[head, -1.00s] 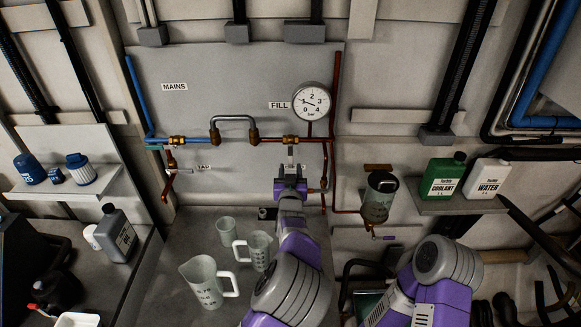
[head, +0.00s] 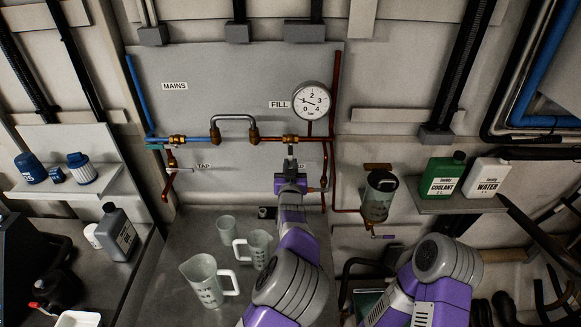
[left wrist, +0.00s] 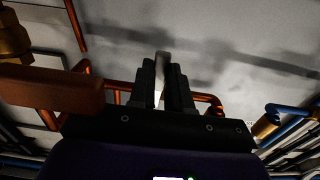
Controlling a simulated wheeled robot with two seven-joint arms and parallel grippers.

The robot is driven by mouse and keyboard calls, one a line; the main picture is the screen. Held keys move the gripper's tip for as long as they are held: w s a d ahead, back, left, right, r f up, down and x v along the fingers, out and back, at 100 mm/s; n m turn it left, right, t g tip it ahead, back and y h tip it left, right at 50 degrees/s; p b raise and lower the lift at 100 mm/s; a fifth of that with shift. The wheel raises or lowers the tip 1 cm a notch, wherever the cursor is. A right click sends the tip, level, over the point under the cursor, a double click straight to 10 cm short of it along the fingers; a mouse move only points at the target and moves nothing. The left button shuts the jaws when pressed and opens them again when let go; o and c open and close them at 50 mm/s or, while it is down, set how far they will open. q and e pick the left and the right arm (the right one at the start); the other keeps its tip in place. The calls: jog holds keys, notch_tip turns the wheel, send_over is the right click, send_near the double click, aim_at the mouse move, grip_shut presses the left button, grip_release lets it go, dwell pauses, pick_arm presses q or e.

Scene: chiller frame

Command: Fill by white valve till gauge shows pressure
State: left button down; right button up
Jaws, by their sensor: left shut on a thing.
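The fill valve (head: 290,139) is a brass fitting on the copper pipe, with a pale lever hanging down from it. My left gripper (head: 290,166) is just below the valve, shut on the lever. In the left wrist view the fingers (left wrist: 160,90) close around the pale lever (left wrist: 161,65), and the fingers hide part of it. The round white gauge (head: 312,101) is above and right of the valve, with a scale from 0 to 4. Its needle seems to lie near 1, but it is too small to read surely. My right gripper is out of view.
A hose loop (head: 233,122) joins the mains side to the fill side. A tap (head: 172,165) is at left. Jugs (head: 208,281) stand on the counter below. A clear vessel (head: 378,197) hangs at right, beside a shelf with coolant (head: 443,178) and water (head: 487,178) bottles.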

pick_arm(q)
jog(key=shift+d+f+n+b, duration=0.15)
jog(key=shift+n+b, duration=0.15)
jog(key=shift+b, duration=0.3)
jog(key=shift+d+r+n+b, duration=0.25)
jog(key=shift+d+n+b, duration=0.3)
jog(key=shift+n+b, duration=0.45)
jog(key=shift+d+r+n+b, duration=0.2)
jog(key=shift+d+n+b, duration=0.3)
jog(key=shift+n+b, duration=0.5)
jog(key=shift+d+r+n+b, duration=0.25)
jog(key=shift+d+n+b, duration=0.45)
jog(key=shift+n, duration=0.5)
jog(key=shift+a, duration=0.1)
jog(key=shift+r, duration=0.1)
jog(key=c, duration=1.1)
grip_release()
jog(key=shift+o, duration=0.2)
